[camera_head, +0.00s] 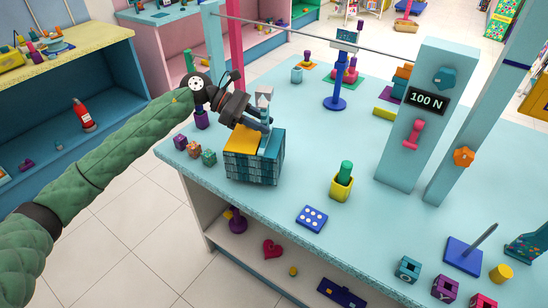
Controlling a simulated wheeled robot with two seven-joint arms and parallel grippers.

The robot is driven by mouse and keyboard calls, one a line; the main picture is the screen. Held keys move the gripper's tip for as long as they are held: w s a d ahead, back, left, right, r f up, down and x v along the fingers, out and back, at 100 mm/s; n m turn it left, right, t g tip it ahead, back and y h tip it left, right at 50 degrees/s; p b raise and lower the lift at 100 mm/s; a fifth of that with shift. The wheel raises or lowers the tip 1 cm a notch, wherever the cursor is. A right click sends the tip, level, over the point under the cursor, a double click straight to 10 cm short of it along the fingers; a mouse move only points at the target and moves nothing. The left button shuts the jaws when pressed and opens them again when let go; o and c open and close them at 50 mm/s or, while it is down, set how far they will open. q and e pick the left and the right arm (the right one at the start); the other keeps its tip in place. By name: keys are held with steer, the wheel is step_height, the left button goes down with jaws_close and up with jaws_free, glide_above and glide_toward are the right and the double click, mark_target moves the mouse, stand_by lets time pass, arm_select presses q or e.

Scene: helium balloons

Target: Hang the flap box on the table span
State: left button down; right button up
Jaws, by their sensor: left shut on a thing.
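The flap box (254,168) is a teal tiled box with a yellow flap and a blue flap on top. It is over the left front part of the light blue table. I cannot tell whether its bottom touches the table. My left gripper (262,124) is at the top of the box, shut on its upper part; the exact grip is partly hidden. A pale grey piece (264,98) shows just above the gripper. The table span (320,34) is a thin bar above the table's back part, running from a left post toward the 100 N pillar. My right gripper is not in view.
Small cubes (194,150) lie left of the box. A yellow cup with a green peg (342,183) and a blue dotted block (311,219) are to the right. A blue stand (336,103) is behind. The 100 N pillar (412,140) stands at right.

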mark_target(247, 137)
arm_select(q)
steer(key=shift+w+a+f+b, duration=0.1)
steer(key=shift+w+a+b, duration=0.15)
steer(key=shift+a+b, duration=0.6)
steer(key=shift+w+a+b, duration=0.25)
steer(key=shift+a+b, duration=0.25)
steer(key=shift+a, duration=1)
steer(key=shift+d+r, duration=0.15)
steer(key=shift+r, duration=0.05)
